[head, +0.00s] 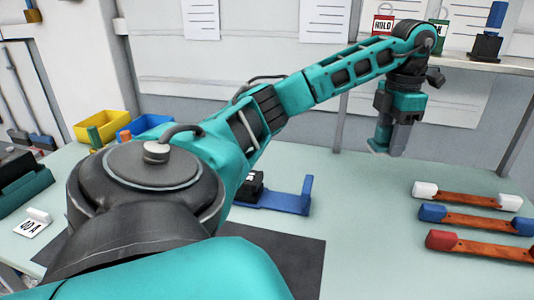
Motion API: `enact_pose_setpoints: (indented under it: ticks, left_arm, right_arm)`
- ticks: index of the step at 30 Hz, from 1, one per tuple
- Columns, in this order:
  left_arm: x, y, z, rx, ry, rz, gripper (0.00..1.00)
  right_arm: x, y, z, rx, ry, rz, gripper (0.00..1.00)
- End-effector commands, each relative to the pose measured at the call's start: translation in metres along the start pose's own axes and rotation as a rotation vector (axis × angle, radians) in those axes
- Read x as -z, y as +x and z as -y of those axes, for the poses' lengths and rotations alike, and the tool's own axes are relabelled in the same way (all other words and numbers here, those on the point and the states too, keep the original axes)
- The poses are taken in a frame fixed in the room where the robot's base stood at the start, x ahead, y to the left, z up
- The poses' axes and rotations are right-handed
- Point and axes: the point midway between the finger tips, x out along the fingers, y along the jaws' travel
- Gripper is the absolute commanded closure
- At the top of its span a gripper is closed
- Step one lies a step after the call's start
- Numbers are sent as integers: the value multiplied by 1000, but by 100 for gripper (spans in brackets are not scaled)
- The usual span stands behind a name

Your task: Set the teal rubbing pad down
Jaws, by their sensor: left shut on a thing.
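My left arm reaches across the picture to the right. My left gripper (390,143) points down above the far right part of the table, below the shelf. It is shut. A small teal piece (383,134) shows at its fingers, and I take it to be the teal rubbing pad. The fingers hide much of it, so its full shape cannot be made out. The gripper appears to be above the pale green table (365,210), but the exact gap cannot be told. My right gripper is not in view.
Three copper bars with white (425,189), blue (432,212) and red (441,240) ends lie at the right. A blue stand (290,203) sits by a dark mat (300,255). Yellow (100,126) and blue bins stand at left. A shelf (480,62) holds tags. Table below the gripper looks clear.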

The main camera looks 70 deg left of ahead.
Motion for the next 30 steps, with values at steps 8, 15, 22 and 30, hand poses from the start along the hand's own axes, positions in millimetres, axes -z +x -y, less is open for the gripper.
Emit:
enact_pose_setpoints:
  ticks: [8,15,22,30]
  left_arm:
    - [0,20,1,3,1,-3,80]
    - [1,80,0,2,0,-6,80]
    - [1,136,0,1,0,-4,80]
    - [0,160,0,0,-1,0,80]
  right_arm:
    - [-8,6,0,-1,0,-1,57]
    - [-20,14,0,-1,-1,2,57]
    - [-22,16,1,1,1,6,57]
    - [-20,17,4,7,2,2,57]
